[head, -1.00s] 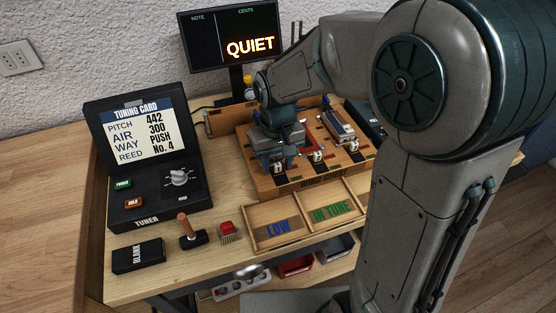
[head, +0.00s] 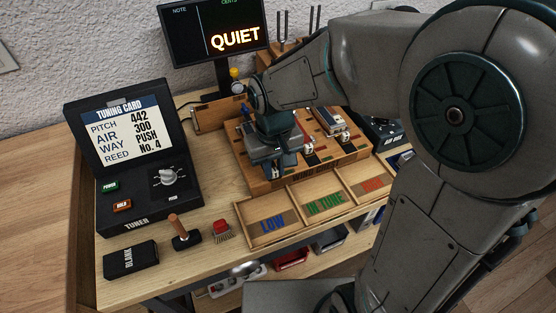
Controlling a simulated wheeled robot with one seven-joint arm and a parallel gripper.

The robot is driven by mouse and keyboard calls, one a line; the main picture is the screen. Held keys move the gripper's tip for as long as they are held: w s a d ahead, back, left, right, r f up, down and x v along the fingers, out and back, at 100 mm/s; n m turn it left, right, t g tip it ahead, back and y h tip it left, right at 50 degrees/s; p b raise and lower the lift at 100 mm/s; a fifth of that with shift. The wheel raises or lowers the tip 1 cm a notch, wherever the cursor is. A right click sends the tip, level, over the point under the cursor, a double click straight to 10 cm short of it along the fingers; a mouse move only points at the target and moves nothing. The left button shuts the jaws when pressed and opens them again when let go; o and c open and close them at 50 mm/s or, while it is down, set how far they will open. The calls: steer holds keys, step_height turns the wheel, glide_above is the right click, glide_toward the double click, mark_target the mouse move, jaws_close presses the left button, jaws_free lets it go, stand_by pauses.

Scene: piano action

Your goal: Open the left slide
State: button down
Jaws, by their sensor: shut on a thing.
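The wooden chest (head: 335,170) stands mid-table with its slides set in its top, each with a small pale knob at the front. The middle slide's knob (head: 313,159) and the right slide's knob (head: 345,136) show clear of my arm. My gripper (head: 283,168) points down over the left front of the chest, at the left slide. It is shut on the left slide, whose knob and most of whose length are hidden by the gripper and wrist. I cannot tell how far the slide is pulled out.
A three-part tray (head: 285,243), marked LOW and IN TUNE with a red-marked part, lies in front of the chest. The monitor (head: 215,35) reads QUIET.

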steer(key=shift+s, duration=0.15)
steer(key=c, duration=1.3)
jaws_free()
steer(key=shift+s, duration=0.1)
steer(key=shift+r, duration=0.25)
step_height(320, 180, up, 13)
steer(key=shift+r+p, duration=0.15)
steer(key=shift+p, duration=0.4)
